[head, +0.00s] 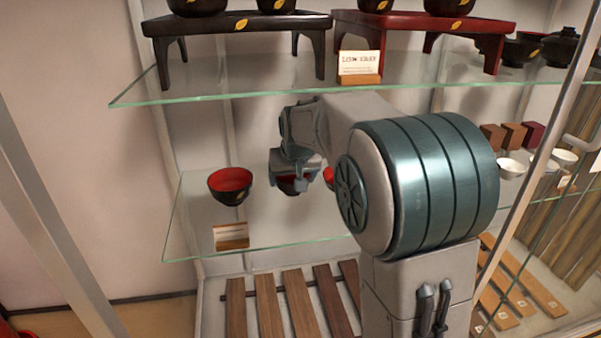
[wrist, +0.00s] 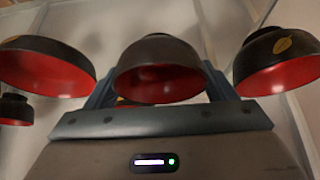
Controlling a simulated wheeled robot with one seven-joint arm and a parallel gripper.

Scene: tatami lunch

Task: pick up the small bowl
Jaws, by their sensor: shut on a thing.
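The small bowl, black outside and red inside, is between my gripper's fingers in the head view (head: 287,187), partly hidden by them. In the wrist view the bowl (wrist: 158,52) is in the middle, with its red inside facing down in the picture. My gripper (head: 299,184) points down over the lower glass shelf and is shut on this bowl. Its fingers show at either side of the bowl in the wrist view (wrist: 160,100). I cannot tell whether the bowl touches the glass.
A black-and-red bowl (head: 230,186) stands left of my gripper, behind a small card (head: 231,236). Another red bowl (head: 328,176) is partly hidden by my arm. Small white cups (head: 511,168) are at right.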

